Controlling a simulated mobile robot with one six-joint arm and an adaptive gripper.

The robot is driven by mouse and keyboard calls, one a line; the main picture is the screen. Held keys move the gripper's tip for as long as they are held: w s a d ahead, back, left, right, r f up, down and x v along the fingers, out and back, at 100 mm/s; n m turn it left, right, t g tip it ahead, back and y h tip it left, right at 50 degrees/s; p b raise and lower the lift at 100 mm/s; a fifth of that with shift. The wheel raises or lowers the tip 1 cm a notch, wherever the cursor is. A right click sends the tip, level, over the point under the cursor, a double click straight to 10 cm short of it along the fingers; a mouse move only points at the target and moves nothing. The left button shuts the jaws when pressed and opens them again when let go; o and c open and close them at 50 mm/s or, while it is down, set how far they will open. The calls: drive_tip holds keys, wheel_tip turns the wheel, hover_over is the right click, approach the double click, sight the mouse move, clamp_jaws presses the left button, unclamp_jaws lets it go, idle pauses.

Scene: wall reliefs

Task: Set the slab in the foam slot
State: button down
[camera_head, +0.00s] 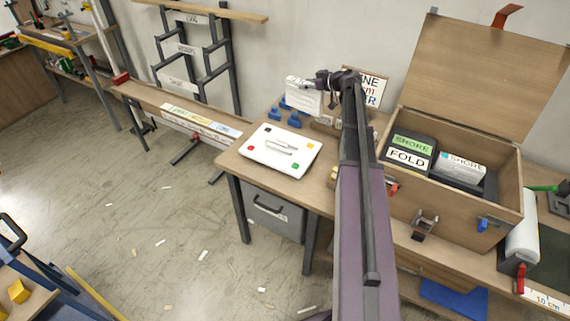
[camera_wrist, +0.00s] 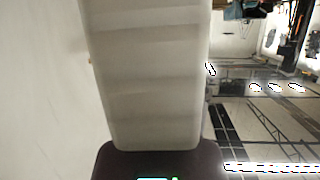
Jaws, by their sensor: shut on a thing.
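The slab (camera_wrist: 150,80) is pale off-white with soft bands across it, and it fills the middle of the wrist view at close range. My gripper is shut on its near end; a dark part of the gripper (camera_wrist: 160,162) shows at the bottom of that view. In the head view my gripper (camera_head: 322,82) is above the back of the bench, beside a white panel (camera_head: 304,97). I cannot tell whether that panel is the slab or a placard behind it. I cannot make out a foam slot in either view.
An open wooden box (camera_head: 455,207) at right holds a dark block labelled FOLD (camera_head: 408,152) and a white-topped block (camera_head: 460,168). A white board (camera_head: 280,151) lies on the bench (camera_head: 240,163), near small blue stands (camera_head: 294,121). The box lid (camera_head: 485,75) stands raised.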

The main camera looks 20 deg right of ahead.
drive_tip(key=n+b, duration=0.1)
drive_tip(key=b, duration=0.2)
hover_over(294, 107)
drive_tip(key=d, duration=0.1)
drive_tip(key=shift+g+y, duration=0.3)
drive_tip(key=shift+y, duration=0.1)
drive_tip(key=f, duration=0.4)
drive_tip(key=shift+s+d+f, duration=0.1)
drive_tip(key=shift+s+d, duration=0.05)
drive_tip(key=shift+s, duration=0.05)
drive_tip(key=shift+w+a+f+y+b, duration=0.3)
drive_tip(key=shift+a+f+b, duration=0.2)
drive_tip(key=shift+a, duration=0.1)
drive_tip(key=shift+f, duration=0.1)
wheel_tip(294, 107, down, 6)
drive_tip(key=b, duration=0.6)
drive_tip(key=shift+f, duration=0.15)
drive_tip(key=shift+f+b, duration=1.75)
drive_tip(key=shift+b, duration=0.25)
drive_tip(key=shift+f, duration=0.15)
drive_tip(key=shift+c, duration=0.6)
unclamp_jaws()
